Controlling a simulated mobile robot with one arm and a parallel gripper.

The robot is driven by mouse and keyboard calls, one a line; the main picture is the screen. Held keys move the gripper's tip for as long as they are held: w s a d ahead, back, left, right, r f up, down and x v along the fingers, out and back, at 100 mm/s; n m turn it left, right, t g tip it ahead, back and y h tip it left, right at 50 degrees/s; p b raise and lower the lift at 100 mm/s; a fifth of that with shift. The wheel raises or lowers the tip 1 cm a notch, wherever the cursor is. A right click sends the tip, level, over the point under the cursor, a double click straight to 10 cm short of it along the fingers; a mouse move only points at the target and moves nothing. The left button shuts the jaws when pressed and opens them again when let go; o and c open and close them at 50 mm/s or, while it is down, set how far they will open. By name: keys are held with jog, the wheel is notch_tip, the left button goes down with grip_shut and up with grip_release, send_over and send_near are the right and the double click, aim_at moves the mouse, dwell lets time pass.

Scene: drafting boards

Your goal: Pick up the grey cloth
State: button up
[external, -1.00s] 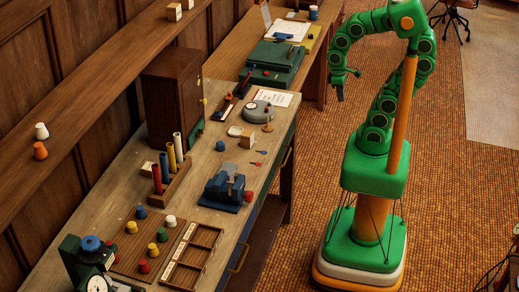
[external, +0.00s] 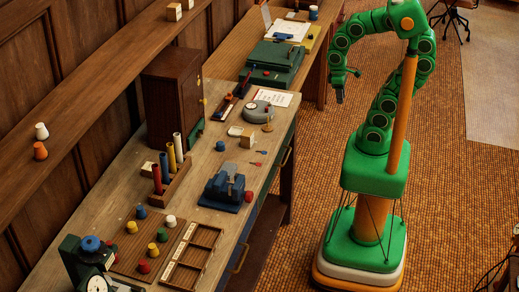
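I cannot clearly make out a grey cloth in this view. A small grey piece (external: 236,188) lies on top of the blue vise-like block (external: 222,192) on the near bench, but I cannot tell whether it is cloth. My gripper (external: 340,97) hangs from the bent green arm, pointing down over the floor to the right of the benches. It is apart from everything on them and nothing shows in it. Its fingers are too small to tell whether they are open.
The near bench (external: 205,168) holds a dark wooden cabinet (external: 172,98), a rack with coloured tubes (external: 172,165), a grey round device (external: 258,110) and a tray of coloured pegs (external: 150,240). The far bench carries a green case (external: 275,62). Carpeted floor (external: 310,190) lies clear beside my base.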

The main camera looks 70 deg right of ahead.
jog(key=o, duration=1.1)
jog(key=shift+w, duration=0.1)
jog(key=w+a+r+n+t+h, duration=0.15)
jog(key=w+a+n, duration=0.25)
jog(key=w, duration=0.4)
jog(key=w+a+r+n+t+y, duration=0.1)
jog(key=w+a+r+n+t, duration=0.25)
jog(key=w, duration=0.45)
jog(key=w+a+r+n+t, duration=0.1)
jog(key=w+a+r+n, duration=0.15)
jog(key=a, duration=0.25)
jog(key=w+a+r+n+t+y, duration=0.1)
jog(key=w+a, duration=0.2)
jog(key=a, duration=0.3)
jog(key=w+a+r+n+t, duration=0.1)
jog(key=w+a+r+n, duration=0.15)
jog(key=a, duration=0.25)
jog(key=n+t, duration=0.7)
jog(key=n, duration=1.5)
send_near(227, 169)
jog(key=shift+w+a+f+h, duration=0.1)
jog(key=shift+w+f+h, duration=0.15)
jog(key=shift+f+h, duration=0.2)
jog(key=shift+r+x, duration=0.1)
jog(key=shift+x, duration=1.85)
jog(key=shift+r+x, duration=0.15)
jog(key=shift+x, duration=1.8)
